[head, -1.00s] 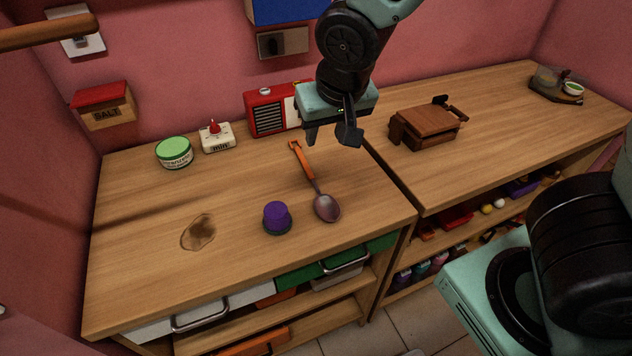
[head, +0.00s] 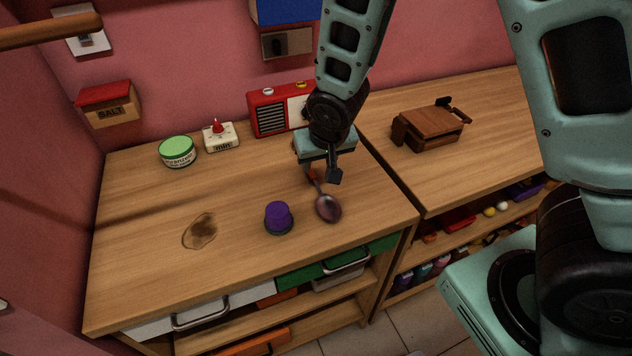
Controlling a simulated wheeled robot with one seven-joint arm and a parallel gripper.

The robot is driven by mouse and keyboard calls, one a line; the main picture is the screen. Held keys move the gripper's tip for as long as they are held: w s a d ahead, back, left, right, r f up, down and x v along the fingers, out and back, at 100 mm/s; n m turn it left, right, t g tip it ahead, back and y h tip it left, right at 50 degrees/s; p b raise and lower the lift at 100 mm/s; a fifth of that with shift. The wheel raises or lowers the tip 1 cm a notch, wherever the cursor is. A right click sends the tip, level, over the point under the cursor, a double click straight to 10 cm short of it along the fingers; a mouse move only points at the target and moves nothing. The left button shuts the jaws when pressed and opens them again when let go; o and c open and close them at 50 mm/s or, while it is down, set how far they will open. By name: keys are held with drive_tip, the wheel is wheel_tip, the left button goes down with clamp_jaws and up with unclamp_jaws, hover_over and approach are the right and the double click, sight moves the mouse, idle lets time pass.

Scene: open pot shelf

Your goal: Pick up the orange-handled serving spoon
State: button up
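The serving spoon lies on the left wooden counter (head: 140,262), its dark metal bowl (head: 328,208) toward the front edge. Most of its orange handle is hidden behind my gripper; only a small reddish-orange bit shows near the fingers. My gripper (head: 320,178) points down over the handle, low over the counter. Its two fingers look apart, one on each side of the handle line. I cannot tell whether they touch the spoon.
A purple-topped object (head: 278,217) stands just left of the spoon bowl. A red radio (head: 268,113), a white timer (head: 219,136) and a green-lidded tub (head: 177,151) stand along the back. A wooden object (head: 430,128) sits on the right counter. The left counter's front is mostly clear.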

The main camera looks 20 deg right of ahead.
sight(313, 176)
drive_tip(key=shift+p+x, duration=0.4)
drive_tip(key=shift+x, duration=2.2)
drive_tip(key=shift+a, duration=0.2)
clamp_jaws()
